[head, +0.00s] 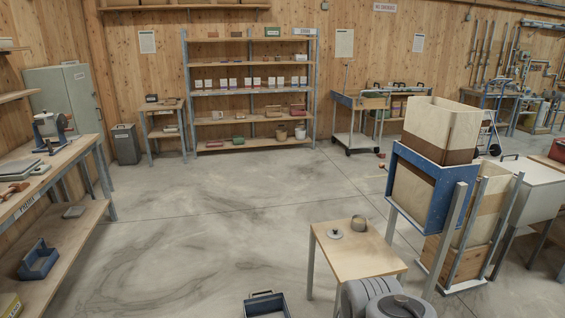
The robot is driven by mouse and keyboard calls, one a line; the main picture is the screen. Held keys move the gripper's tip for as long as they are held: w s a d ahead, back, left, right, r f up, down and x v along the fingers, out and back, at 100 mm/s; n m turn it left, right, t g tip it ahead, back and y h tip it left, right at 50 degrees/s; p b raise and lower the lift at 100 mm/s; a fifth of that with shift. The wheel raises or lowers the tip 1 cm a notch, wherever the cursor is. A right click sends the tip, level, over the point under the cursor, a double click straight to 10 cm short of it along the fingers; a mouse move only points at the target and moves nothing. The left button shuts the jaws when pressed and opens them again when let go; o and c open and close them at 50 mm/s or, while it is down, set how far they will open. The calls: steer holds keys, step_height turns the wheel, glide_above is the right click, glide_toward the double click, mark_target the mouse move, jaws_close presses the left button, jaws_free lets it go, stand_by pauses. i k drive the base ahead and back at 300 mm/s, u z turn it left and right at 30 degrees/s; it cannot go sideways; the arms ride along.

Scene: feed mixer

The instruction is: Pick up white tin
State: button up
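I cannot single out one white tin for certain. Several small white containers (257,82) stand in a row on a middle board of the shelving unit at the back wall, too small to tell apart. A pale round container (300,132) stands at the right end of that unit's lowest board. My gripper is not in view. Grey rounded parts, apparently of my arm, show at the bottom edge, right of centre.
The shelving unit (318,75) stands across a wide clear concrete floor (210,215). The small table (345,256) and a blue-framed hopper (431,190) stand at right. A workbench (62,165) runs along the left. A dark bin (267,305) sits at the bottom.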

mark_target(358, 221)
steer(key=i, duration=0.25)
steer(key=z, duration=1.25)
steer(key=i, duration=1.4)
steer(key=u, duration=1.4)
steer(key=i, duration=0.4)
steer(key=u, duration=1.1)
